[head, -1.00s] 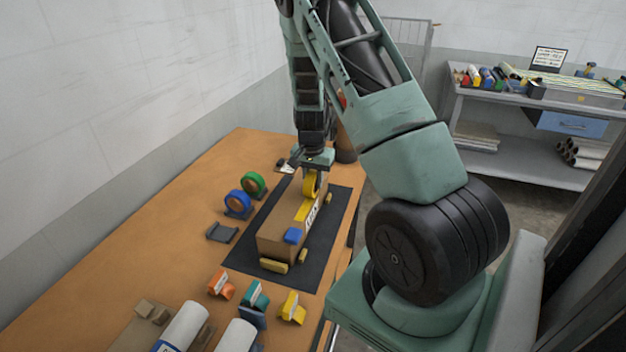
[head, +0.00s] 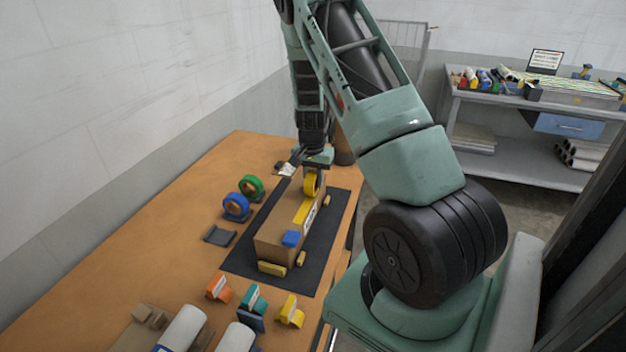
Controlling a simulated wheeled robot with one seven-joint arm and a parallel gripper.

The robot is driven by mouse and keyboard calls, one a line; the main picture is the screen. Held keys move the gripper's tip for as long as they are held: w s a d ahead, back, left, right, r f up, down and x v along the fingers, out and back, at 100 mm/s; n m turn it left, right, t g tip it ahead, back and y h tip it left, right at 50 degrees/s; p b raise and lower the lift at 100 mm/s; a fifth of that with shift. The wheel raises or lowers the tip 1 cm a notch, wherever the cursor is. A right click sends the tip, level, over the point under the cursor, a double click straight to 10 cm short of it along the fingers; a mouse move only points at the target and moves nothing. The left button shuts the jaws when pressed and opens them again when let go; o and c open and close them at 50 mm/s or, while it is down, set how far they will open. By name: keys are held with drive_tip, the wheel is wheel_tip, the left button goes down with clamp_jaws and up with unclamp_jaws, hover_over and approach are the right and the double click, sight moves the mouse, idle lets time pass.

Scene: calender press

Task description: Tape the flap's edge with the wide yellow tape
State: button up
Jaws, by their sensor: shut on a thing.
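A long cardboard box (head: 268,236) stands on a dark mat (head: 327,228) on the wooden table. A strip of yellow tape (head: 301,213) lies along the box top, from near its middle toward the far end. My gripper (head: 312,170) is at the far end of the box, shut on the wide yellow tape roll (head: 311,184), which is upright at the far end of the strip. The fingertips and the flap's edge are too small to make out clearly.
A green roll (head: 252,187) and a blue roll (head: 236,206) stand left of the mat, with an empty dark holder (head: 220,235) nearer. Orange (head: 219,288), teal (head: 254,298) and yellow (head: 291,311) items and white rolls (head: 184,328) are at the front.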

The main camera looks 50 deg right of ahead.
drive_tip(key=shift+w+d, duration=0.1)
drive_tip(key=shift+d, duration=0.3)
drive_tip(key=shift+w+d, duration=0.1)
drive_tip(key=shift+d, duration=0.35)
drive_tip(key=shift+w+d, duration=0.1)
idle(0.4)
drive_tip(key=shift+w+d+f, duration=0.1)
drive_tip(key=shift+w+d, duration=0.05)
drive_tip(key=shift+d, duration=0.3)
drive_tip(key=shift+d, duration=0.15)
drive_tip(key=shift+w+d, duration=0.15)
drive_tip(key=shift+d, duration=0.25)
idle(0.3)
drive_tip(key=shift+d, duration=0.15)
drive_tip(key=shift+w+d+b, duration=0.2)
drive_tip(key=shift+d+b, duration=0.1)
drive_tip(key=shift+d, duration=0.1)
